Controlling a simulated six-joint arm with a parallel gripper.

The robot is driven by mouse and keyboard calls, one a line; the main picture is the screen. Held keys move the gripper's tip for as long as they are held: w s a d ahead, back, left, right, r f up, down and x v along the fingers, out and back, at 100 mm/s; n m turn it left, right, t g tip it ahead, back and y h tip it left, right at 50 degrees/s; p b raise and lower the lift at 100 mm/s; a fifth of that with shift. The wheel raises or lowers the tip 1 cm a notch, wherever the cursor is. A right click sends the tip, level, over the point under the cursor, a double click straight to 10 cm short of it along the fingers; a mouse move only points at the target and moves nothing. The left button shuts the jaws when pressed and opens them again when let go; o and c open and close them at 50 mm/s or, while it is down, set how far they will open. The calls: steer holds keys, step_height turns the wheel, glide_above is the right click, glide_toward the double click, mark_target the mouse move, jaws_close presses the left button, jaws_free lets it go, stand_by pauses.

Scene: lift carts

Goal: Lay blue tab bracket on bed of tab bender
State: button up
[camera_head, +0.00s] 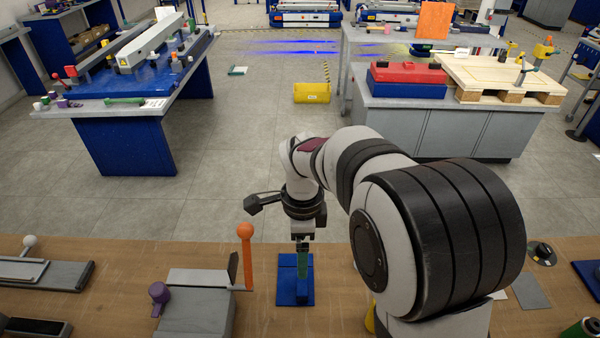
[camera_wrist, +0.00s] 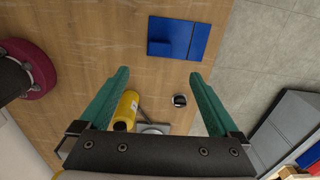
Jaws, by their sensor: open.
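The blue tab bracket (camera_head: 293,294) lies on the wooden bench right of the tab bender. In the wrist view the bracket (camera_wrist: 190,39) is a blue piece with a darker section at its left, beyond my fingertips. The tab bender (camera_head: 190,308) is a grey machine with an orange-knobbed lever (camera_head: 246,252) and a purple knob (camera_head: 159,293). I see nothing lying on its bed. My gripper (camera_head: 302,271) points down over the bracket, partly hiding it. In the wrist view its green fingers (camera_wrist: 159,76) are wide apart with nothing between their tips.
Grey machine parts (camera_head: 45,274) stand at the bench's left. A yellow cylinder (camera_wrist: 128,106) and a small dark round item (camera_wrist: 180,100) show in the wrist view. A grey plate (camera_head: 531,290) lies at the right. Bare wood surrounds the bracket.

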mark_target(299, 286)
steer(key=f, duration=1.6)
steer(key=shift+a, duration=0.25)
jaws_close()
